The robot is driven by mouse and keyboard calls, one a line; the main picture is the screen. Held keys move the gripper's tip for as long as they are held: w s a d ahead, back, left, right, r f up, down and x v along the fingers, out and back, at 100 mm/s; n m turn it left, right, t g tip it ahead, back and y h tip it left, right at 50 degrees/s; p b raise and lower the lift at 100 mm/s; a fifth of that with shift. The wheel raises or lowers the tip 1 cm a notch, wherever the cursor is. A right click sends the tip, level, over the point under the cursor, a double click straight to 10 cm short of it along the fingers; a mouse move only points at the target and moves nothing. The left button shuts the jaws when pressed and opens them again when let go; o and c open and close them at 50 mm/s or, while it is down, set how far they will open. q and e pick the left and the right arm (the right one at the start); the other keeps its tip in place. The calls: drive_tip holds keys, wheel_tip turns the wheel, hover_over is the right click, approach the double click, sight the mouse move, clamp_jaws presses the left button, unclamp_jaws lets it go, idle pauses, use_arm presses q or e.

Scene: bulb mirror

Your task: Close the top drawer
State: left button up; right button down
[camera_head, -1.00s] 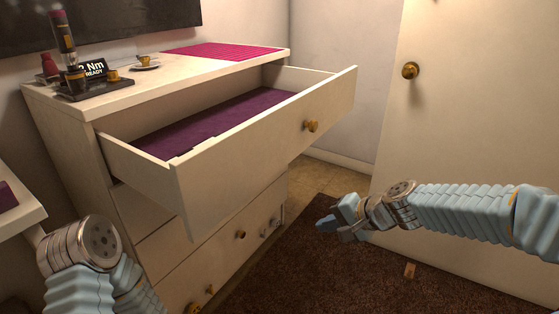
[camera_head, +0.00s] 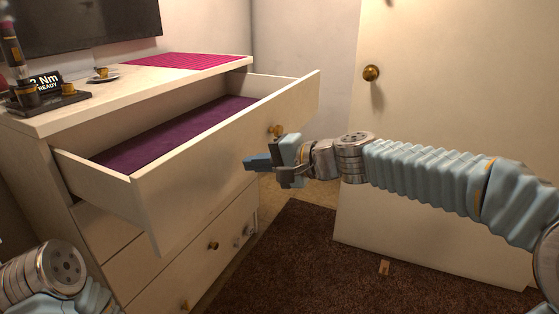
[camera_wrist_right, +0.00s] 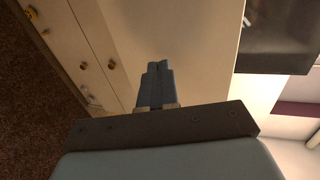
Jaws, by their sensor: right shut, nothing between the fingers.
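The top drawer (camera_head: 212,160) of the white dresser is pulled far out. It has a purple lining (camera_head: 178,135) and looks empty. Its brass knob (camera_head: 275,131) shows just above my right gripper. My right gripper (camera_head: 250,162) is shut and empty, in front of the drawer's front panel, fingers pointing left. I cannot tell whether it touches the panel. In the right wrist view the shut fingers (camera_wrist_right: 156,84) show against a pale panel. My left gripper is out of view; only part of my left arm shows at the lower left.
Lower drawers with brass knobs (camera_head: 213,246) are below. A white door (camera_head: 440,90) stands at right.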

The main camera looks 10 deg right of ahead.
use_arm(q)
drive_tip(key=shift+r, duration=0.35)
use_arm(e)
drive_tip(key=shift+w+a, duration=0.8)
drive_tip(key=shift+a, duration=0.35)
